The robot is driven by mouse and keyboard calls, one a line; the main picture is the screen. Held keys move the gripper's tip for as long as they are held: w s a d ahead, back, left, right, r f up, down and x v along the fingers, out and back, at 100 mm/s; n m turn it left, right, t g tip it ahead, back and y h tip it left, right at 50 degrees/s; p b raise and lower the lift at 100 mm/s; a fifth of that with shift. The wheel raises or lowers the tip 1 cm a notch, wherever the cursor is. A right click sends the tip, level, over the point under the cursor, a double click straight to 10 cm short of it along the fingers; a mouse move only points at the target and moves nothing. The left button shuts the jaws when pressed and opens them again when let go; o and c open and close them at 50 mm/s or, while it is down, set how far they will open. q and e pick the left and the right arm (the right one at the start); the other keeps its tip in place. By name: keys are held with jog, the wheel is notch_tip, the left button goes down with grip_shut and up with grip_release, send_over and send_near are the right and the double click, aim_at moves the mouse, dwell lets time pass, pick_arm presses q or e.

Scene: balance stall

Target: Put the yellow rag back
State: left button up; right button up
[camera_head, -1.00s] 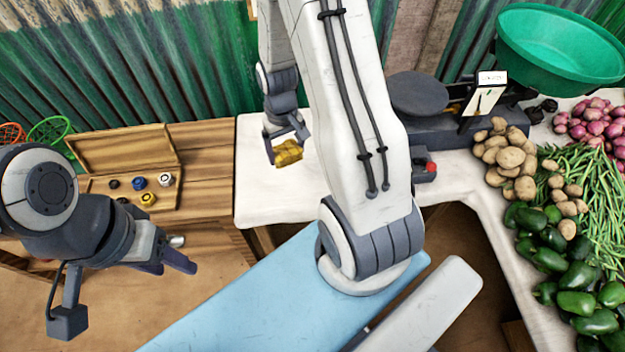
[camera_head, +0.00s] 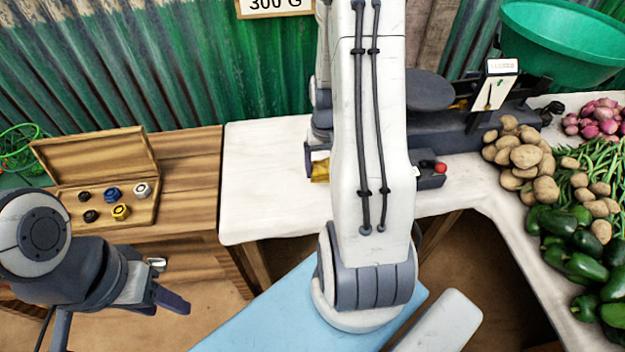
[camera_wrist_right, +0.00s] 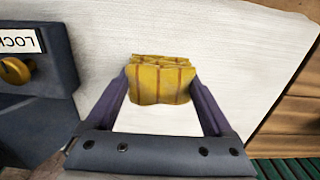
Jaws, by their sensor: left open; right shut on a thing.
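The yellow rag (camera_wrist_right: 160,82), folded and striped with brown lines, is held between the two fingers of my right gripper (camera_wrist_right: 163,88) in the right wrist view. In the head view only a small yellow part of the rag (camera_head: 320,171) shows at the left of my right arm, above the white table (camera_head: 265,190); the arm hides the rest. My right gripper (camera_head: 318,165) is partly hidden there too. My left gripper (camera_head: 172,285) is open and empty at the lower left, in front of the wooden counter.
An open wooden box (camera_head: 77,220) with several weights stands on the wooden counter (camera_head: 190,180) at the left. The balance scale (camera_head: 450,130) with a green pan stands at the back right. Potatoes (camera_head: 525,155) and peppers (camera_head: 570,255) cover the right side. The white table's left part is clear.

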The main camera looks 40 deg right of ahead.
aim_at(313, 163)
jog(key=w+a+f, duration=0.1)
jog(key=w+f, duration=0.1)
jog(key=shift+w+a, duration=0.3)
jog(key=shift+a, duration=0.05)
jog(key=shift+f, duration=1.95)
jog(key=shift+f, duration=0.1)
